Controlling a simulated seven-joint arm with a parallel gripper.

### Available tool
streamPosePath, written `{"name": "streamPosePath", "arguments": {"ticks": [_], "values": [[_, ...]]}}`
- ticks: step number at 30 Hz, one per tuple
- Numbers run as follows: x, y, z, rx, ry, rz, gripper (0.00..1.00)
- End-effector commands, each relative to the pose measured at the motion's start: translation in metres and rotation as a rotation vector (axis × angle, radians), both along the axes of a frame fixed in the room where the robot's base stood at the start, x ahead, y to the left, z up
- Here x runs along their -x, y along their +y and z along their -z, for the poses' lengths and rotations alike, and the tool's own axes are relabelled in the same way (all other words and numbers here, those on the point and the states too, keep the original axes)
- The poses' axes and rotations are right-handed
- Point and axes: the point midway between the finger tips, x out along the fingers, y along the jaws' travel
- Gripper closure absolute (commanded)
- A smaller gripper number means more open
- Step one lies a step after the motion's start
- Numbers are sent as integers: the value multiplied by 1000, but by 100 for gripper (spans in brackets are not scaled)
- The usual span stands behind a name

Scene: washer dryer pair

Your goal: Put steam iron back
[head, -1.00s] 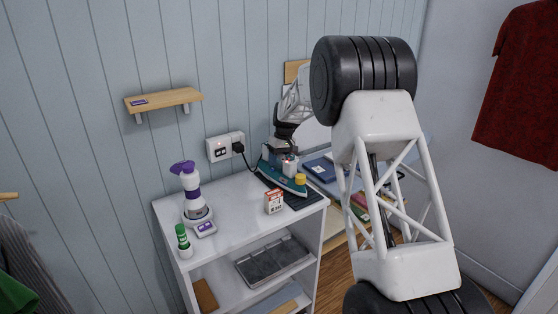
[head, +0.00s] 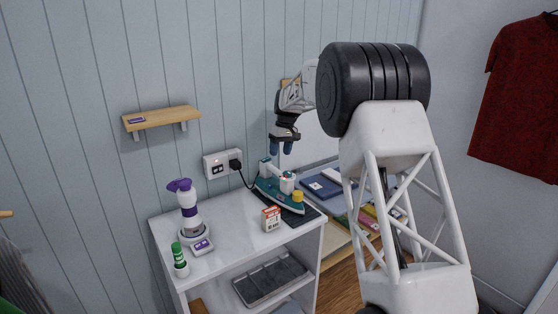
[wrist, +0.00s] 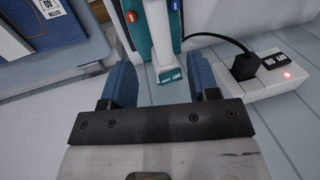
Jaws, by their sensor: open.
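The steam iron (head: 268,190), teal and white, lies on a dark mat (head: 301,217) at the back right of the white shelf unit's top (head: 240,225). My gripper (head: 283,148) is open and empty above the iron, with a gap between fingertips and iron. In the wrist view, my gripper's blue fingers (wrist: 163,85) stand apart, and the iron (wrist: 160,35) shows beyond them, its small labelled end between them in the picture. The label there seems to read OFF. A dark cord runs from the iron to the wall socket (head: 222,164).
A wooden wall shelf (head: 162,118) is at left. Books (head: 322,187) lie on a lower surface at right. The socket (wrist: 265,75) shows a red light.

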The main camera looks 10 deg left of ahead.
Motion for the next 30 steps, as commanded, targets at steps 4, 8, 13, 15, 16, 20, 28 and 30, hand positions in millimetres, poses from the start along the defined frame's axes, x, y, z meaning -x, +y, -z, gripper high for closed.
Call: {"name": "streamPosePath", "arguments": {"ticks": [4,8,13,15,16,20,28,30], "values": [[-1,-1,-8,0,0,0,45],[-1,-2,-11,0,0,0,45],[-1,-2,-11,0,0,0,45],[-1,-2,-11,0,0,0,45],[-2,-2,-11,0,0,0,45],[-2,-2,-11,0,0,0,45],[-2,-2,-11,0,0,0,45],[-1,-2,-11,0,0,0,45]]}}
